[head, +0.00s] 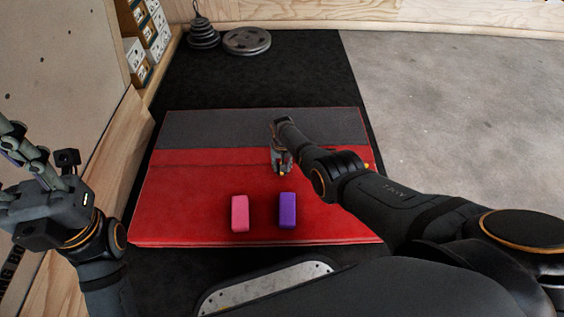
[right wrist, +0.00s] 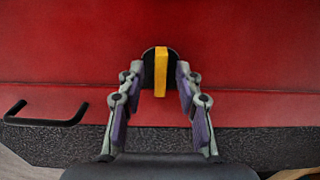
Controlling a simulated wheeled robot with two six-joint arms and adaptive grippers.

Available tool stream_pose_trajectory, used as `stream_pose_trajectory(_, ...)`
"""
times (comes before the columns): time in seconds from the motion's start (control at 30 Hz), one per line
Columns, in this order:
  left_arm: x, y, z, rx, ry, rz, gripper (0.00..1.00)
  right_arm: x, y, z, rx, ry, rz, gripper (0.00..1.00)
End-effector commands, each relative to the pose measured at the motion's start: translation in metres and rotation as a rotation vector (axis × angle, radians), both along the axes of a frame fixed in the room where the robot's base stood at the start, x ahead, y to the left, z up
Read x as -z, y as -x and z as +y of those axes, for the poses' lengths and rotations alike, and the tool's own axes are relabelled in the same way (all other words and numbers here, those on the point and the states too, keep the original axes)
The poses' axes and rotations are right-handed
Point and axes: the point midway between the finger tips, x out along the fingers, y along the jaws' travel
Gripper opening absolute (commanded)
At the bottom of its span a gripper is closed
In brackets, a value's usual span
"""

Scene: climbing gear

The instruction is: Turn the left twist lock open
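A twist lock with a yellow bar on a black base shows in the right wrist view (right wrist: 161,72), set on a red surface. The bar stands upright in that picture. My right gripper (right wrist: 160,82) is open, with one finger on each side of the lock and a visible gap to the bar. In the head view my right gripper (head: 282,160) is over the red and grey folded mat (head: 180,200) and mostly hides this lock. A tiny yellow spot (head: 366,165) shows near the mat's right edge. My left gripper (head: 25,155) is at the far left, away from the mat; its fingertips are unclear.
A pink block (head: 240,213) and a purple block (head: 287,210) are on the mat's near part. A black handle (right wrist: 45,120) shows at left in the wrist view. Weight plates (head: 247,41) lie at the back. A wooden wall borders the left; the floor at right is clear.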

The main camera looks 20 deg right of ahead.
Motion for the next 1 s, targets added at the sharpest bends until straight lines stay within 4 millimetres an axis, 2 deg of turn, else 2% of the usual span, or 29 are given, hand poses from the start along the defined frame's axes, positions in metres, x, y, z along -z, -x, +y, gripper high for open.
stream_pose_trajectory(0.27,0.001,0.000,0.000,0.000,0.000,0.003,0.40,-0.022,-0.001,0.000,0.000,-0.001,-0.004,0.35)
stream_pose_trajectory(0.6,0.000,0.000,0.000,0.000,0.000,0.003,0.40,-0.096,0.000,0.000,0.000,0.000,-0.002,0.35)
stream_pose_trajectory(0.7,0.000,0.000,0.000,0.000,0.000,0.003,0.40,-0.110,0.001,0.000,0.000,0.000,0.001,0.35)
stream_pose_trajectory(0.83,0.000,0.000,0.000,0.000,0.000,0.003,0.40,-0.118,0.001,0.000,-0.001,-0.001,0.002,0.35)
stream_pose_trajectory(1.0,0.000,0.000,0.000,0.000,0.000,0.003,0.40,-0.120,0.001,0.000,-0.001,-0.001,0.002,0.35)
